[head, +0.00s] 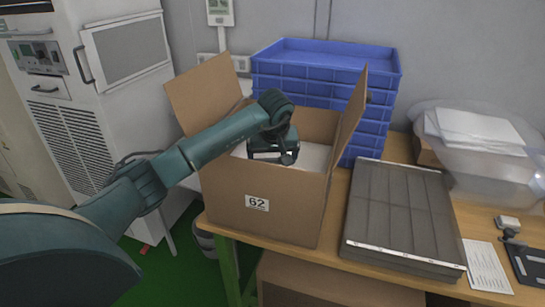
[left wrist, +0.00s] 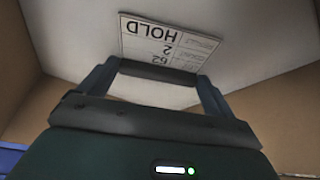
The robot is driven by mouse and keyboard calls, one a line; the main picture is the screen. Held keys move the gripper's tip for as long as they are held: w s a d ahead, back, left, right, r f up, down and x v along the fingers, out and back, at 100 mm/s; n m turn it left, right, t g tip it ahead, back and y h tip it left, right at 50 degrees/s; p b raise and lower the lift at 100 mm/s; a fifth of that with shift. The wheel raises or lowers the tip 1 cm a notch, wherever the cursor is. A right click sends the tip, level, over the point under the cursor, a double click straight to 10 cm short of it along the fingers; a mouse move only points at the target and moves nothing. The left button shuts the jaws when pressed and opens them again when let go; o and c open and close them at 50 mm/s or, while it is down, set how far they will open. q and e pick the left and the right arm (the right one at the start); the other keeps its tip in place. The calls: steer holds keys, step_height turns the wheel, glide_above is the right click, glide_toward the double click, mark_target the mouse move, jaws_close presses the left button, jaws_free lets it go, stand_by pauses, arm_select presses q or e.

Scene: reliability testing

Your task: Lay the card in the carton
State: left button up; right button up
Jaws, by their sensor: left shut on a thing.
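The open carton (head: 225,205), brown with a "62" label on its front, stands on the table with its flaps up. My left gripper (head: 274,152) points down inside the carton's opening. In the left wrist view the card (left wrist: 165,38), white and printed "HOLD", "2" and "62", is at the fingers of my left gripper (left wrist: 158,72), which is shut on it. A pale surface lies behind the card in the carton; whether the card touches it I cannot tell. The card is hidden in the head view. My right gripper is out of view.
Stacked blue trays (head: 325,58) stand behind the carton. A grey flat case (head: 402,215) lies to its right. A printed sheet (head: 487,266), a dark board (head: 528,264) and a clear bin with papers (head: 478,128) are farther right. A white cabinet (head: 100,100) stands left.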

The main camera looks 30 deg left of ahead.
arm_select(q)
steer(key=shift+f, duration=0.1)
steer(key=o, duration=0.7)
steer(key=shift+r, duration=0.3)
steer(key=v, duration=1.1)
steer(key=shift+s+r+b, duration=0.15)
steer(key=shift+r+b, duration=0.15)
